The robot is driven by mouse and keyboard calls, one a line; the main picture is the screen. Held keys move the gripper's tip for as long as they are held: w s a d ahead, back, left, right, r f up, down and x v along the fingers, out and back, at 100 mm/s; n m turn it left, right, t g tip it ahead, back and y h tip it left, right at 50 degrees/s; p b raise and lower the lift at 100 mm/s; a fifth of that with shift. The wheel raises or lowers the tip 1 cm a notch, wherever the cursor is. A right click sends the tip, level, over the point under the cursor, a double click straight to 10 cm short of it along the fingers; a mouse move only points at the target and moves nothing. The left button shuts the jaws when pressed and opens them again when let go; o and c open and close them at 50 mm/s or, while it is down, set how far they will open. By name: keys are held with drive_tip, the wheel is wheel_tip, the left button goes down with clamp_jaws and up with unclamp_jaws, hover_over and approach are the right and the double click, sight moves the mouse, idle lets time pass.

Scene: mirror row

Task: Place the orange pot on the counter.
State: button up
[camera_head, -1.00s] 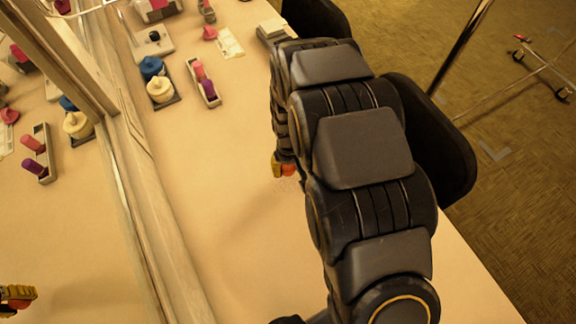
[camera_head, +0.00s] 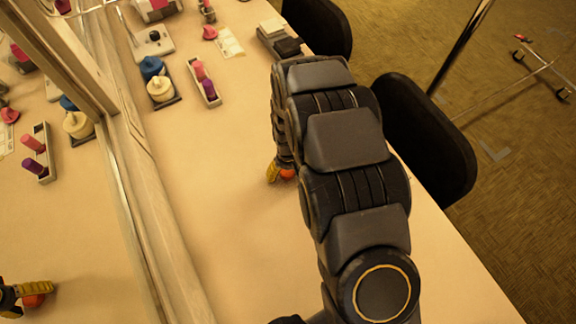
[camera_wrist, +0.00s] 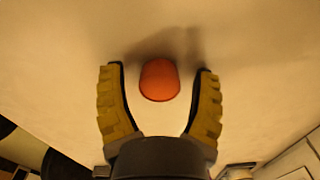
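The orange pot (camera_wrist: 159,80) is a small rounded piece in the wrist view, between the two yellow fingertips with a gap on each side. It appears to rest on the pale counter (camera_head: 235,235). My gripper (camera_wrist: 161,68) is open around it. In the head view the pot (camera_head: 287,173) shows only in part, beside the yellow finger of my gripper (camera_head: 273,171); my arm hides the rest.
A mirror (camera_head: 80,240) along the left reflects the gripper and pot. A tray with pink and purple bottles (camera_head: 204,83), a cream bottle (camera_head: 160,89) and a blue one (camera_head: 151,68) stand farther back. Dark chairs (camera_head: 430,140) line the right edge. The front counter is clear.

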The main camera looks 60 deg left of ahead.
sight(288, 172)
drive_tip(key=shift+r, duration=0.1)
wheel_tip(288, 172, up, 12)
drive_tip(key=w+d+r+m, duration=0.3)
drive_tip(key=w+d+r, duration=0.4)
drive_tip(key=w+d, duration=0.15)
drive_tip(key=d+r+m, duration=0.4)
drive_tip(key=d+r, duration=0.1)
drive_tip(key=d, duration=0.7)
drive_tip(key=s+d+r+m+g, duration=0.1)
drive_tip(key=d+r+m, duration=0.3)
drive_tip(key=d, duration=0.9)
drive_tip(key=shift+s+r, duration=0.25)
drive_tip(key=shift+r, duration=0.2)
drive_tip(key=shift+o, duration=1.1)
drive_tip(key=s+d+r+m, duration=0.1)
drive_tip(key=s+d+m, duration=0.3)
drive_tip(key=s+d, duration=0.3)
drive_tip(key=shift+s+r+g, duration=0.15)
drive_tip(key=shift+s+g, duration=0.25)
drive_tip(key=shift+s, duration=0.3)
drive_tip(key=shift+w, duration=0.1)
